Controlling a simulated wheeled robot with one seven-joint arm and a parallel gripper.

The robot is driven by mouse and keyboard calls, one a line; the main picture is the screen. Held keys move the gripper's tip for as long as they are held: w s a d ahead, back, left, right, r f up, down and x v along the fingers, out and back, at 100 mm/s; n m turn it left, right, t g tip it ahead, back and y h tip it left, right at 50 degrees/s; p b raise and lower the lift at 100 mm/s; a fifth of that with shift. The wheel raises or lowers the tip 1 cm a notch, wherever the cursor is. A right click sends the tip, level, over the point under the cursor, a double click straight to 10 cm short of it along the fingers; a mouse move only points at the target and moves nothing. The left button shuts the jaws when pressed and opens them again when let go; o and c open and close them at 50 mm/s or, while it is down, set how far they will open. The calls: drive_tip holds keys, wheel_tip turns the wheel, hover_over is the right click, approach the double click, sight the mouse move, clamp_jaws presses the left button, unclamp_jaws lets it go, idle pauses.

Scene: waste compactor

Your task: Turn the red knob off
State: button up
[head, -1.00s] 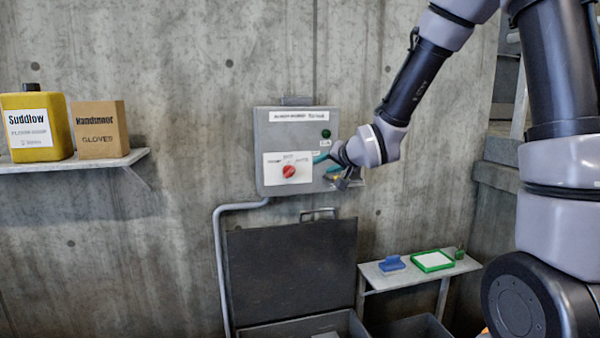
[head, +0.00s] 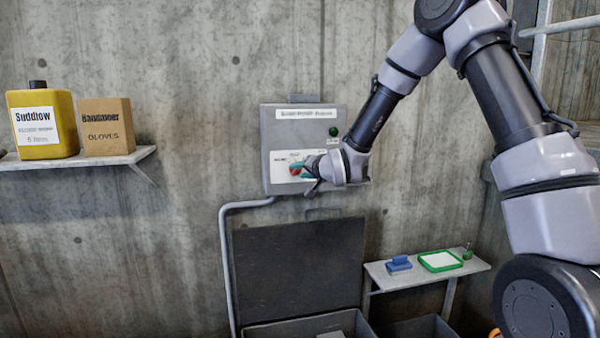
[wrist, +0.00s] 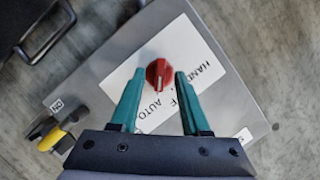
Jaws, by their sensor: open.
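The red knob (head: 294,169) sits on a white label plate on the grey control box (head: 268,150), which is fixed to the wall. In the wrist view the knob (wrist: 158,73) shows between the tips of my two teal fingers, with a visible gap on each side. My gripper (wrist: 159,74) is open and empty at the box front; it also shows in the head view (head: 303,169), partly covering the knob and plate. HAND, part of OFF, and AUTO are printed around the knob. I cannot tell which word it points to.
A yellow-and-black part (wrist: 58,138) sticks out of the box beside my gripper. A green button (head: 333,132) is above right. Below stand an open dark lid (head: 295,265) and a small shelf (head: 385,277). A left shelf (head: 60,164) holds a jug and a carton.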

drive_tip(key=shift+w+a+f, duration=0.1)
drive_tip(key=shift+w, duration=0.15)
clamp_jaws()
